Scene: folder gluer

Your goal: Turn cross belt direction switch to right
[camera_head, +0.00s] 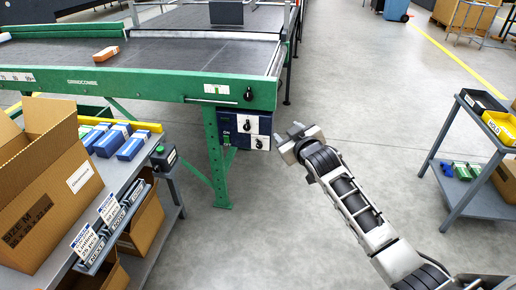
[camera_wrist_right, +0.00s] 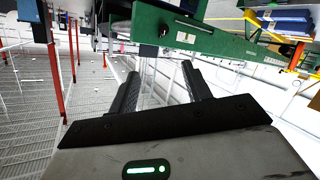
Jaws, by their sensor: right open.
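A dark blue and white control box (camera_head: 245,131) hangs under the green conveyor frame (camera_head: 150,88), beside its green leg. It carries small black knobs (camera_head: 247,127) and a green ON/OFF label. Another black knob (camera_head: 249,95) sits on the green frame above, near a white label. I cannot read which knob is the cross belt direction switch. My right gripper (camera_head: 287,140) is open and empty, just right of the box and apart from it. In the right wrist view its two dark fingers (camera_wrist_right: 162,88) are spread, with the green frame (camera_wrist_right: 205,35) beyond. My left gripper is not in view.
A grey table with an open cardboard box (camera_head: 45,180) and blue-and-white packs (camera_head: 120,145) stands at left. A grey cart (camera_head: 455,185) with a yellow bin stands at right. The floor between is clear.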

